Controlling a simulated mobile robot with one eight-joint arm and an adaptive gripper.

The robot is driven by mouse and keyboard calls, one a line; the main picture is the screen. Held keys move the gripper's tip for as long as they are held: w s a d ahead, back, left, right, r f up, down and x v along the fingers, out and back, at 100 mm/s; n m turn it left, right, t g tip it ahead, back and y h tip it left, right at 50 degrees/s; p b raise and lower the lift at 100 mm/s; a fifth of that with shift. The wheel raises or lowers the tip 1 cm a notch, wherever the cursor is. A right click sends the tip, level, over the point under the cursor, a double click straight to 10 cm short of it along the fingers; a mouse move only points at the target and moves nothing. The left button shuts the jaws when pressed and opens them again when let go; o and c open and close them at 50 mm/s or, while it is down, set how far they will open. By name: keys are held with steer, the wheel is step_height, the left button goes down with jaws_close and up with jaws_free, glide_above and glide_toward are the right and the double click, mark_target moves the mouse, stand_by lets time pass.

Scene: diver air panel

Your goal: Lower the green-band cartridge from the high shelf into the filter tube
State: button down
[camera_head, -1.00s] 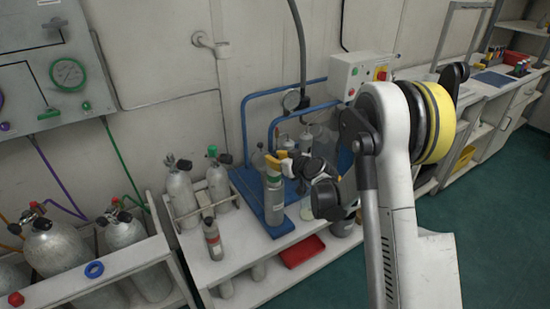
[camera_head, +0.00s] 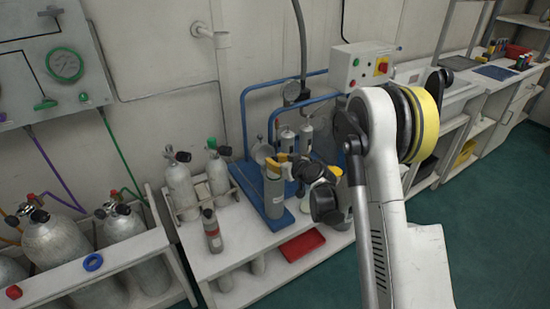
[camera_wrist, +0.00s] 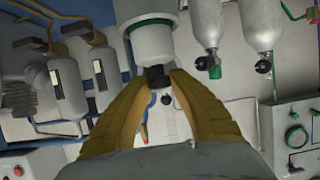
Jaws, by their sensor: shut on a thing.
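My gripper (camera_head: 281,158) has yellow fingers and is shut on the black knob of the green-band cartridge. In the wrist view the fingertips (camera_wrist: 162,76) close around that knob, below the cartridge's white cap (camera_wrist: 152,45). A green edge shows at the cap's far side. In the head view a grey upright cylinder (camera_head: 273,194), which looks like the filter tube, stands on the blue base directly below the fingers. The cartridge and the tube appear in line. The fingers and wrist cover the join, so I cannot tell how deep the cartridge sits.
A blue pipe frame (camera_head: 244,115) and grey-white canisters (camera_head: 286,140) stand close behind. A small red-band cylinder (camera_head: 211,231) and racked bottles (camera_head: 181,187) are to the left.

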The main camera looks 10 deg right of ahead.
steer(key=shift+f, duration=1.1)
steer(key=shift+f, duration=1.2)
steer(key=c, duration=1.2)
jaws_free()
steer(key=v, duration=0.7)
steer(key=shift+s, duration=0.3)
